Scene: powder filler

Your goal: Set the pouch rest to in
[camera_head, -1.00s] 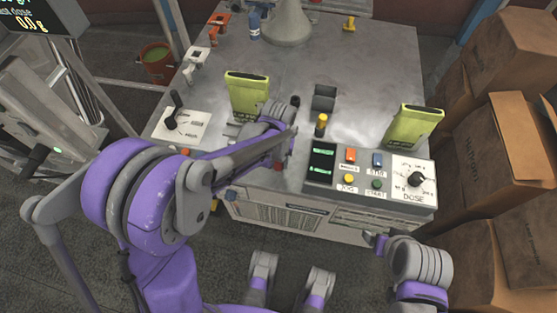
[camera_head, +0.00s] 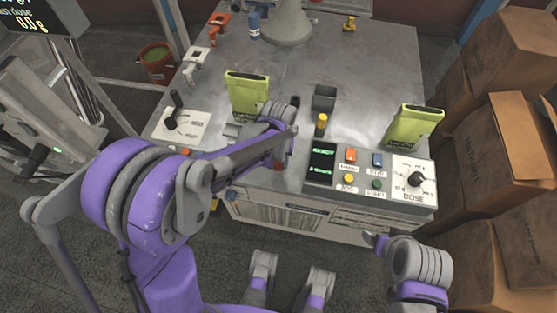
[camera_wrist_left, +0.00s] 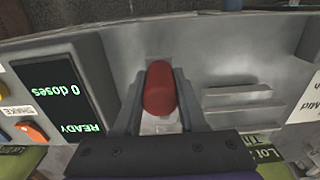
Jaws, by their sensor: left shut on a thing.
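A red knob (camera_wrist_left: 160,88) stands on the grey front part of the machine, between the screen and a slotted plate. My left gripper (camera_wrist_left: 158,95) is shut on this knob, one finger on each side. In the head view my left gripper (camera_head: 282,150) is at the near edge of the table, mostly behind its own arm. A small dark grey open box (camera_head: 324,98) stands on the tabletop beyond it; I cannot tell for sure which part is the pouch rest. My right gripper (camera_head: 376,242) is in front of the machine, away from it, its jaws unclear.
Green-yellow pouches stand left (camera_head: 246,96) and right (camera_head: 415,127) on the metal table (camera_head: 380,60). A control panel (camera_head: 370,172) with buttons and a dose dial is right of my left gripper. A lever plate (camera_head: 183,127) is at left. Cardboard boxes (camera_head: 505,140) crowd the right side.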

